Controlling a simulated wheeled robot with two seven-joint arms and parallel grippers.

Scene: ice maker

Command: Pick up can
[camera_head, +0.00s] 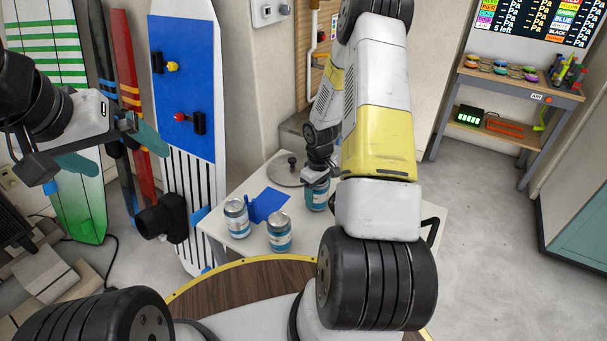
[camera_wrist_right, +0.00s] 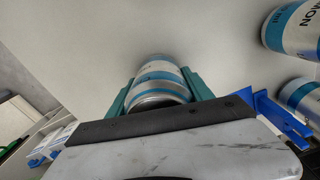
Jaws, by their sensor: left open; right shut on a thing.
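Three white and blue cans show on the small white table (camera_head: 237,245). My right gripper (camera_head: 317,181) is shut on one can (camera_head: 317,198) near the middle of the table; I cannot tell if that can still touches the tabletop. In the right wrist view this can (camera_wrist_right: 160,72) sits between the two teal fingers of the right gripper (camera_wrist_right: 158,92). A second can (camera_head: 236,218) and a third can (camera_head: 279,234) stand upright to the left. My left gripper (camera_head: 112,148) is open and empty, in the air at the left.
A blue bracket-like piece (camera_head: 268,205) lies between the cans, beside a round metal lid (camera_head: 288,170) with a dark knob. Surfboards (camera_head: 187,90) lean on the wall behind. A workbench (camera_head: 518,82) stands at the back right. Open floor (camera_head: 480,190) lies to the right.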

